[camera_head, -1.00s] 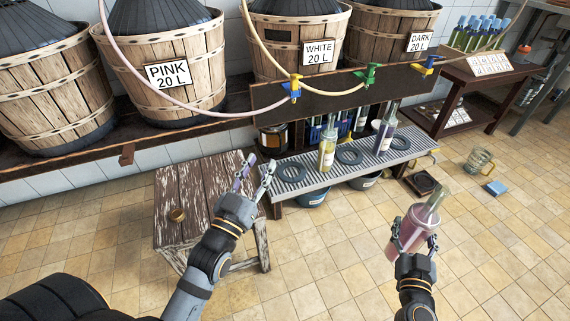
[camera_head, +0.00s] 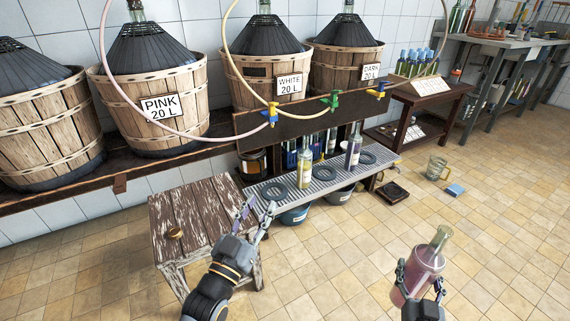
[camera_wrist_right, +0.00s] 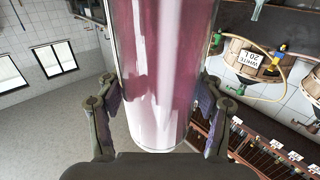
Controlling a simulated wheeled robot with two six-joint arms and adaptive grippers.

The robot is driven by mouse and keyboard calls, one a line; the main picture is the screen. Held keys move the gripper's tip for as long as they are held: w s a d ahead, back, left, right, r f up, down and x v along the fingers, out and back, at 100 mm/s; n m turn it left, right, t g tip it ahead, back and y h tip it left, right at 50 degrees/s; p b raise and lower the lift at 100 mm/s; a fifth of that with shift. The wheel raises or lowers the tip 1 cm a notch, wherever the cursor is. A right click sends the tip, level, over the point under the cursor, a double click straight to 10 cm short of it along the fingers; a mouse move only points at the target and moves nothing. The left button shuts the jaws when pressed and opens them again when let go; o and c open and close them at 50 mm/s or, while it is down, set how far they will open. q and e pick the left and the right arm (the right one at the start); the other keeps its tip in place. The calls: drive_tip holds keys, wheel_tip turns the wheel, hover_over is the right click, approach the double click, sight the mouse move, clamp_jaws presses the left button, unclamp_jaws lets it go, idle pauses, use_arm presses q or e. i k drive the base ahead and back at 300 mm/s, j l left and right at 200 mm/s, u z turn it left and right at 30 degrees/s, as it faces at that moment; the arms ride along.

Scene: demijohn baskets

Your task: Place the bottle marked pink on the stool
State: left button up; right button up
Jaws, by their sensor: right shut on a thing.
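A clear bottle with pink liquid (camera_head: 424,268) is held in my right gripper (camera_head: 418,282), off the floor at the lower right, tilted a little in the head view. The same bottle (camera_wrist_right: 165,70) fills the middle of the right wrist view between the two fingers. I cannot see a mark on it. The wooden stool (camera_head: 195,212) with a worn plank top stands left of centre, with a small cork-like round thing (camera_head: 175,233) on it. My left gripper (camera_head: 254,212) is open and empty, in front of the stool's right side. The stool is well left of the bottle.
A metal rack (camera_head: 318,180) with dark rings and two bottles stands right of the stool. Behind are demijohn baskets, one labelled PINK 20 L (camera_head: 160,108). A glass mug (camera_head: 437,167) and a blue block (camera_head: 455,190) lie on the floor. The stool's top is mostly clear.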

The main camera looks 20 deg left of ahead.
sight(212, 204)
drive_tip(key=k+u, duration=0.1)
drive_tip(key=u, duration=0.35)
drive_tip(key=j+u, duration=0.1)
drive_tip(key=u, duration=0.3)
drive_tip(key=k+j+u, duration=0.1)
drive_tip(key=u, duration=0.35)
drive_tip(key=j+u, duration=0.15)
drive_tip(key=u, duration=0.25)
drive_tip(key=k, duration=0.05)
